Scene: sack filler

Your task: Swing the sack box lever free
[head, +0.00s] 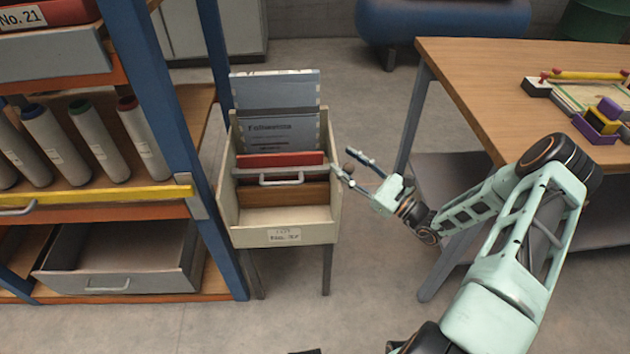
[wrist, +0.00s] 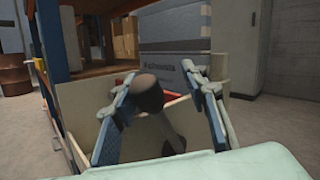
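The sack box (head: 280,236) is a cream open-topped box on legs, between the shelf rack and the wooden table. Its near wall carries a label. The lever shows in the wrist view as a dark rounded knob (wrist: 147,95) on a grey stem. In the head view only a small dark knob (head: 349,168) shows at the box's right side. My gripper (head: 352,164) is open beside the box's right wall. In the wrist view my gripper (wrist: 160,110) has its fingers on either side of the knob. The knob is close to the left finger, with a gap to the right one.
The box holds a red folder (head: 281,159), a grey handled divider (head: 280,179) and tall blue-grey packs (head: 283,132). A blue-framed rack (head: 160,100) stands close on the left. The table (head: 480,75) is on the right. Floor is clear between box and table.

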